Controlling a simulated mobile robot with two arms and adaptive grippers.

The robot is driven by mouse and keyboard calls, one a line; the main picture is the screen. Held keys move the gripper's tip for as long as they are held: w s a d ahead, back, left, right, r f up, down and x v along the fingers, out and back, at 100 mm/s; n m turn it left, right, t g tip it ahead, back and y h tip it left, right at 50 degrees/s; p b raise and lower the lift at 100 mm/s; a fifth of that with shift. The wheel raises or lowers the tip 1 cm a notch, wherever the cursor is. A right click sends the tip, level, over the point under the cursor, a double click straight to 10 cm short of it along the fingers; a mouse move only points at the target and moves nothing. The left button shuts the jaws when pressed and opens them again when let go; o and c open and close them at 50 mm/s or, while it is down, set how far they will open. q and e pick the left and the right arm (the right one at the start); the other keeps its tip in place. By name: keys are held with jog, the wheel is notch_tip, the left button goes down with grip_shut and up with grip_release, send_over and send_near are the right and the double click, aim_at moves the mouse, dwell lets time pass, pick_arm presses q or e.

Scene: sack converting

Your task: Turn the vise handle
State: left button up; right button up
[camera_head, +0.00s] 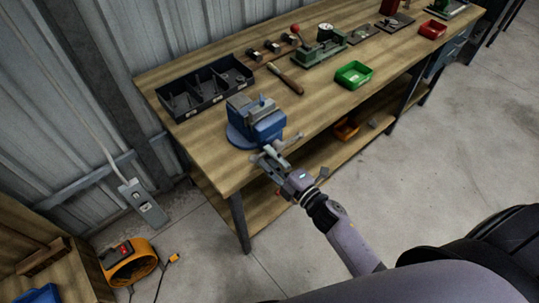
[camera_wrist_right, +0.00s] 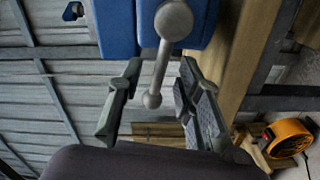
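The blue vise (camera_head: 255,118) is mounted on the wooden workbench near its front left corner. Its grey handle (camera_head: 291,141) is a bar with round ball ends, sticking out at the front of the vise. In the right wrist view the handle (camera_wrist_right: 160,65) hangs down at a slight tilt in front of the blue vise body (camera_wrist_right: 118,28). My right gripper (camera_head: 268,157) is at the front of the vise. In the wrist view its fingers (camera_wrist_right: 157,85) are spread, with the handle's lower end between them and gaps on both sides. My left gripper is not in view.
The wooden workbench (camera_head: 203,140) also holds a black divided bin (camera_head: 205,88), a file (camera_head: 285,79), a green press (camera_head: 320,50), a green tray (camera_head: 354,74) and a red tray (camera_head: 432,29). An orange blower (camera_head: 130,264) stands on the floor at left. The floor at right is clear.

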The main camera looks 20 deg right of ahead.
jog(key=shift+w, duration=0.2)
grip_shut()
dwell(0.3)
dwell(0.5)
